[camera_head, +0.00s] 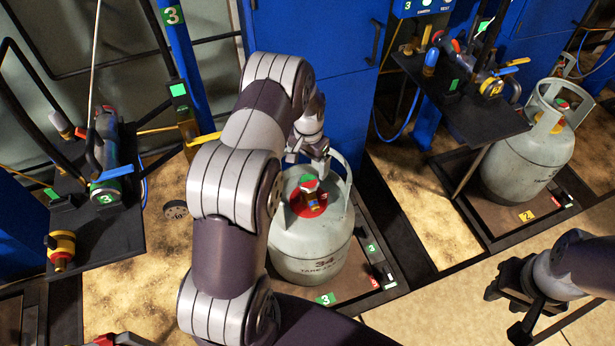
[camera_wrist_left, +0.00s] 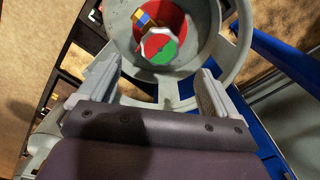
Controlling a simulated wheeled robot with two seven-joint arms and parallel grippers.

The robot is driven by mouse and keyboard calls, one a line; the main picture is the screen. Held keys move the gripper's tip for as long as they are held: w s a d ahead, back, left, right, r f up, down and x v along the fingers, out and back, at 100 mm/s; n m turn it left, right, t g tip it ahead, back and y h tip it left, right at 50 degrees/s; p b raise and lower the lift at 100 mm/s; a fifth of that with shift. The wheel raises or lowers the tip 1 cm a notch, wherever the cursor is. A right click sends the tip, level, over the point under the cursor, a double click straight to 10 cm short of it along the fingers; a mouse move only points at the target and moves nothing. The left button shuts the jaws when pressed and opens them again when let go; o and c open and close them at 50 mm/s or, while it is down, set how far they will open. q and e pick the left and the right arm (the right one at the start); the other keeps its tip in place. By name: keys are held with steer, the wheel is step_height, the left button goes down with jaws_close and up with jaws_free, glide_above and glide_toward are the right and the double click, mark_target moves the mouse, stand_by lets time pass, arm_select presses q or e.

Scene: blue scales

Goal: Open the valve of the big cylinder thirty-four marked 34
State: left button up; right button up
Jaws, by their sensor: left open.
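The big grey cylinder marked 34 (camera_head: 312,245) stands upright on a dark scale platform in the head view. Its valve knob (camera_head: 308,183), red and green, sits inside the collar ring at the top.
A second grey cylinder (camera_head: 530,150) stands on another scale at the right. A black shelf (camera_head: 112,225) with filling tools is at the left, and another (camera_head: 470,115) at the upper right. A blue cabinet (camera_head: 335,110) stands behind cylinder 34. Tan floor (camera_head: 450,310) is clear in front.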

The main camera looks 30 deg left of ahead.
mark_target(309, 181)
arm_select(q)
step_height(309, 181, down, 7)
steer(key=shift+f+b, duration=0.15)
steer(key=shift+b, duration=0.3)
steer(key=c, duration=1)
steer(key=shift+c, duration=0.2)
steer(key=n+p, duration=0.1)
steer(key=n, duration=0.4)
steer(key=shift+n, duration=0.3)
steer(key=n, duration=0.5)
